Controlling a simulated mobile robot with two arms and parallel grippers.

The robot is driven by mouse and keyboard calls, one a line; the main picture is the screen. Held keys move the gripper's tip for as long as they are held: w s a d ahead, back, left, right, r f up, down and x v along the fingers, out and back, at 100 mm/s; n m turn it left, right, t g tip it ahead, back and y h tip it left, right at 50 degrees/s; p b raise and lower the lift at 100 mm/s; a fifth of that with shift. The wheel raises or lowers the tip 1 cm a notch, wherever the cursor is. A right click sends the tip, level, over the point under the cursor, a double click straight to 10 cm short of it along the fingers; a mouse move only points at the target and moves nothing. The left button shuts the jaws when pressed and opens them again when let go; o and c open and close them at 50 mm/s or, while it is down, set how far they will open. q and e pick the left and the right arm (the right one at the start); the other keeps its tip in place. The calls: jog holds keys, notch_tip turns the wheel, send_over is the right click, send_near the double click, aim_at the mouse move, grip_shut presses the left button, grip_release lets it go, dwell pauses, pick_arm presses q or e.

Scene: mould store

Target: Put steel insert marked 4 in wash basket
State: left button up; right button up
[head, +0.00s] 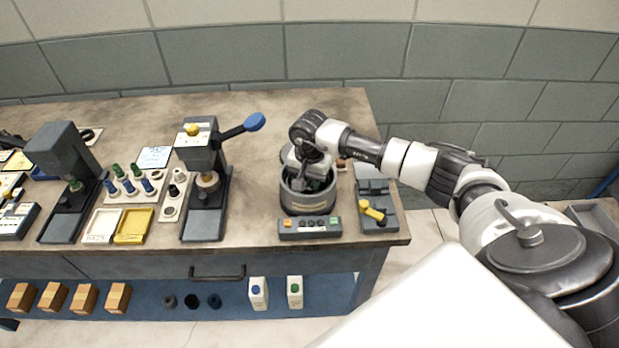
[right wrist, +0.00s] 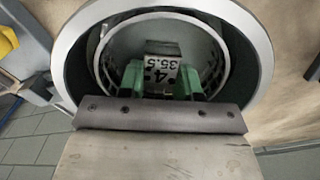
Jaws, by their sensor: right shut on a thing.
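My right gripper (head: 312,180) reaches down into the round grey washer (head: 308,202) on the bench. In the right wrist view its green-tipped fingers (right wrist: 161,80) are shut on the steel insert (right wrist: 162,48), whose white label reads 4 and 35.5, upside down in the picture. The insert is inside the ring of the perforated wash basket (right wrist: 214,72), within the washer's wide rim (right wrist: 262,45). I cannot tell whether the insert touches the basket floor. In the head view the gripper and washer wall hide the insert. My left gripper is not in view.
A button panel (head: 310,228) lies in front of the washer. A grey fixture with a yellow handle (head: 372,211) stands to its right. A press with a blue lever (head: 205,170) stands to its left, with white and yellow trays (head: 133,226) beyond. Bare benchtop lies behind the washer.

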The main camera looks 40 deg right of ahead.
aim_at(309, 183)
jog(key=shift+f, duration=0.15)
jog(key=o, duration=0.8)
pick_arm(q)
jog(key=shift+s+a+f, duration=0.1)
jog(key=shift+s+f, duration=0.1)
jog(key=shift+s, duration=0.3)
pick_arm(e)
jog(key=shift+r, duration=0.2)
jog(key=shift+w+r, duration=0.1)
jog(key=shift+r, duration=0.15)
pick_arm(q)
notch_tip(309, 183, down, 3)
jog(key=b, duration=0.3)
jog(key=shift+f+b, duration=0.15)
jog(key=shift+b, duration=0.15)
pick_arm(e)
notch_tip(309, 183, up, 12)
jog(key=shift+f, duration=0.25)
